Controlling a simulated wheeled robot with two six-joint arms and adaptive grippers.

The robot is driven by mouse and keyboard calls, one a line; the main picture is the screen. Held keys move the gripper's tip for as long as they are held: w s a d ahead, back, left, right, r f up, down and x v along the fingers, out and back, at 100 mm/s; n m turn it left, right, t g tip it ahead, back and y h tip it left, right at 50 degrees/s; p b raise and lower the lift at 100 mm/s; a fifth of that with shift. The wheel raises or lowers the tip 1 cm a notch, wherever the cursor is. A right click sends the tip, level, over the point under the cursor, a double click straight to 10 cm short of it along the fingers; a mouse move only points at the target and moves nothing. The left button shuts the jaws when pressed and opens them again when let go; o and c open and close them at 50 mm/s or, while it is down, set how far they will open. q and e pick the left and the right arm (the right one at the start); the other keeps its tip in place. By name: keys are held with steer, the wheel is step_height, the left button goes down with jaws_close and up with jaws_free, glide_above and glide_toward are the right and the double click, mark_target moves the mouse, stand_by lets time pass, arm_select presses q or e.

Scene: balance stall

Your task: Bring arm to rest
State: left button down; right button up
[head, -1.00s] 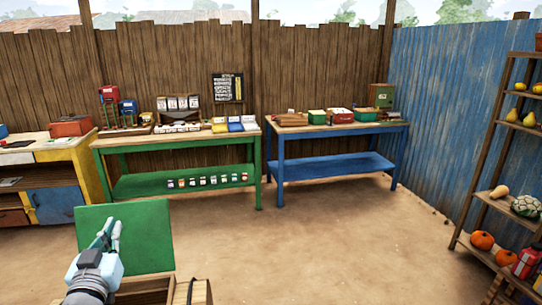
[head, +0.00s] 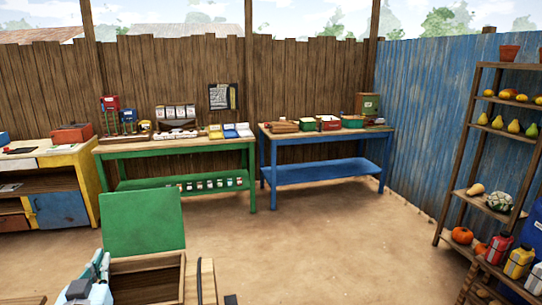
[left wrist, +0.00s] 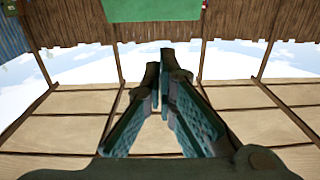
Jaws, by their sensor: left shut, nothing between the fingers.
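My left gripper (head: 98,268) is at the lower left of the head view, beside the left edge of an open wooden box (head: 147,266) with a raised green lid (head: 143,222). In the left wrist view the gripper's fingers (left wrist: 165,62) come together at their tips with nothing between them. The picture there looks upside down, with roof beams, sky and the plank fence behind the fingers.
A green table (head: 172,147) with goods and a blue table (head: 325,132) stand along the plank fence. A yellow cabinet (head: 85,175) is at left. A shelf (head: 487,118) with produce stands at right, with bottles (head: 519,262) near it. The middle dirt floor (head: 330,240) is clear.

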arm_select(q)
steer(key=s+d+f+m+g+h, duration=0.1)
steer(key=s+d+f+g, duration=0.3)
steer(key=f, duration=0.5)
steer(key=s+d+f+g+h, duration=0.1)
steer(key=s+d+f+g, duration=0.15)
steer(key=s+f, duration=0.55)
steer(key=s+d+f+m+g+h, duration=0.1)
steer(key=s+d+f+m+g, duration=0.15)
steer(key=s+d+f, duration=0.4)
steer(key=s+d+f+m+g+h, duration=0.15)
steer(key=s+f+g, duration=0.25)
steer(key=s, duration=0.6)
step_height(320, 180, down, 20)
steer(key=s+a+n+g, duration=0.1)
steer(key=s+a+g, duration=0.1)
steer(key=s+f+g, duration=0.1)
steer(key=s+f, duration=1.1)
steer(key=s, duration=0.1)
steer(key=shift+s+a, duration=0.3)
steer(key=shift+a, duration=0.1)
